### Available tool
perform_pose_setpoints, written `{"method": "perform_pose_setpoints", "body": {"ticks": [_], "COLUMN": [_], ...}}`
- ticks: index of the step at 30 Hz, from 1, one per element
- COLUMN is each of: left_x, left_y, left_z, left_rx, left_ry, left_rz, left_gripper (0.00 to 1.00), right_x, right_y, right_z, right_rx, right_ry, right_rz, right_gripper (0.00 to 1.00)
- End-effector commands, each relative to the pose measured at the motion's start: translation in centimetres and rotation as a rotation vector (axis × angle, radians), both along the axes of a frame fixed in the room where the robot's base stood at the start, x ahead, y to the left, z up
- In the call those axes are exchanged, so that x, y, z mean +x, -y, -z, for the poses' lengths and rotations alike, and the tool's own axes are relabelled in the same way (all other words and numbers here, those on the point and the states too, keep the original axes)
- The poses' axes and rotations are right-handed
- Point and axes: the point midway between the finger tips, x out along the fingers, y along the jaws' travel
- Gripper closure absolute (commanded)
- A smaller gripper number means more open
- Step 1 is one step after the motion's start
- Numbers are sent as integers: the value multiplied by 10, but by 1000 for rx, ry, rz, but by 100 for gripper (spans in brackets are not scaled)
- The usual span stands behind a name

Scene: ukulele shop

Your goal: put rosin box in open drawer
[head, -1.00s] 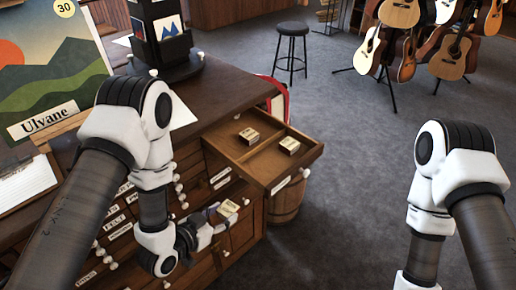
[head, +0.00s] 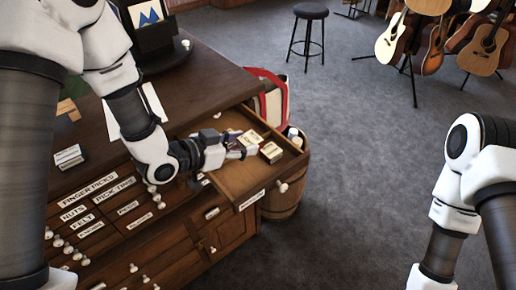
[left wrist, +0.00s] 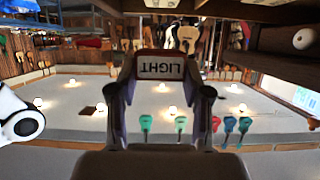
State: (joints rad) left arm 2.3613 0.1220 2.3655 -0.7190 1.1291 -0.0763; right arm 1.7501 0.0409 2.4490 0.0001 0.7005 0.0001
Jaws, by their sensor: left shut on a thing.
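The rosin box (left wrist: 160,66) is between the fingers of my left gripper in the left wrist view, its "LIGHT" label upside down. In the head view my left gripper (head: 246,149) is over the open drawer (head: 240,182), with a small cream box (head: 250,138) at its fingertips that seems to be the held one. Another cream box (head: 271,152) is just right of the fingertips, in the drawer. The gripper hides part of the drawer's inside. I cannot tell how high the held box is above the drawer floor. My right gripper is out of view.
The wooden cabinet (head: 205,85) carries the drawer, with labelled small drawers on its front. A wooden barrel (head: 287,195) stands beside the drawer. A stool (head: 310,12) and guitars (head: 390,42) are farther back. The floor to the right is clear.

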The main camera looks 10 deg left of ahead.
Motion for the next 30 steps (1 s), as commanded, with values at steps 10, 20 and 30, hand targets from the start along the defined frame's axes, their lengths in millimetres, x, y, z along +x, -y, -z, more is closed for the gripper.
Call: {"method": "perform_pose_setpoints", "body": {"ticks": [10, 20, 30], "left_x": [-2, -1, -1], "left_y": [0, -1, -1], "left_z": [66, 91, 94], "left_rx": [1, 0, 0], "left_ry": [-6, 0, -1], "left_rz": [0, -1, -1], "left_gripper": [78, 78, 26], "right_x": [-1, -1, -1], "right_y": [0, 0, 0], "right_z": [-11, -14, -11], "right_rx": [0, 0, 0], "right_ry": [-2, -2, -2], "right_rz": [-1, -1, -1], "right_gripper": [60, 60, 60]}}
